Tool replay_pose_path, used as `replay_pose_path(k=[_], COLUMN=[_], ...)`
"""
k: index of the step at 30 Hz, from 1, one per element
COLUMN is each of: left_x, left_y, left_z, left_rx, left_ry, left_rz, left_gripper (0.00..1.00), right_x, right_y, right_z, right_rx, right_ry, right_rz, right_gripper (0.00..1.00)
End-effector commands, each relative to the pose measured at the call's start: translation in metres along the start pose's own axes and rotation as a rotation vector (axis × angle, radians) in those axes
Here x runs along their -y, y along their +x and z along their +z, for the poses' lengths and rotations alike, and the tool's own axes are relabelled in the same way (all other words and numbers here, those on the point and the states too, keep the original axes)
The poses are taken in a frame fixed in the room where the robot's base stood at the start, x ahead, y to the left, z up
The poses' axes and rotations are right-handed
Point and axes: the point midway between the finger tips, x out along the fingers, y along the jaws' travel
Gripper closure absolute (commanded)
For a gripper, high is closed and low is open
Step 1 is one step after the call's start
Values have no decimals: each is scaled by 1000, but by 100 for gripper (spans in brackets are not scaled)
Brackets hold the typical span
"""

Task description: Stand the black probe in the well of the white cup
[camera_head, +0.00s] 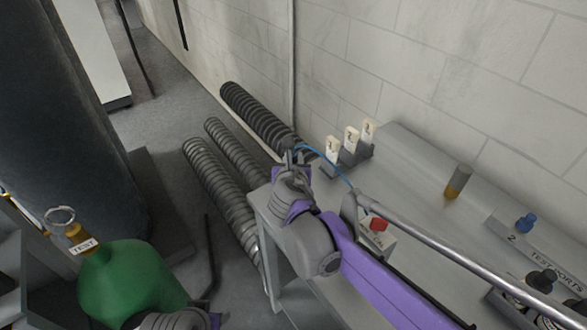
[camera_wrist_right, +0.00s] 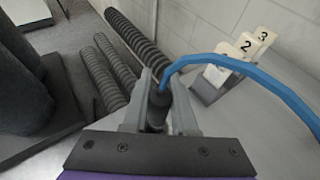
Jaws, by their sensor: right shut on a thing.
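My right gripper (camera_head: 290,160) is shut on the black probe. In the right wrist view the probe (camera_wrist_right: 157,106) sits between the two grey fingers of my right gripper (camera_wrist_right: 158,112), with a blue cable (camera_wrist_right: 225,66) leaving its top and curving right. In the head view the blue cable (camera_head: 330,165) arcs right from the gripper. The gripper is at the left end of the grey bench, with the floor beyond it. The fingers of my left gripper do not show.
Numbered white tags (camera_head: 351,139) stand in a grey holder at the bench's back. Ribbed hoses (camera_head: 218,180) lie on the floor. A green vessel (camera_head: 130,280) is at lower left.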

Motion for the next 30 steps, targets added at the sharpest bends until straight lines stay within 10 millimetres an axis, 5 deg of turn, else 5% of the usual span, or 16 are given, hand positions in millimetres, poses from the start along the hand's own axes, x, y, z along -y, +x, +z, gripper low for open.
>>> replay_pose_path(k=[6,18,19,23,30], left_x=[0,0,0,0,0], left_y=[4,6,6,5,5], left_z=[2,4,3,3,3], left_rx=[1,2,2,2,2], left_ry=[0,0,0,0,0], left_rz=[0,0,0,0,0], left_gripper=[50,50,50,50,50], right_x=[0,0,0,0,0], right_y=[11,13,13,12,12], right_z=[-27,-32,-31,-30,-30], right_rx=[0,0,0,0,0], right_ry=[0,0,0,0,0], right_rz=[0,0,0,0,0], right_gripper=[100,100,69,46,44])
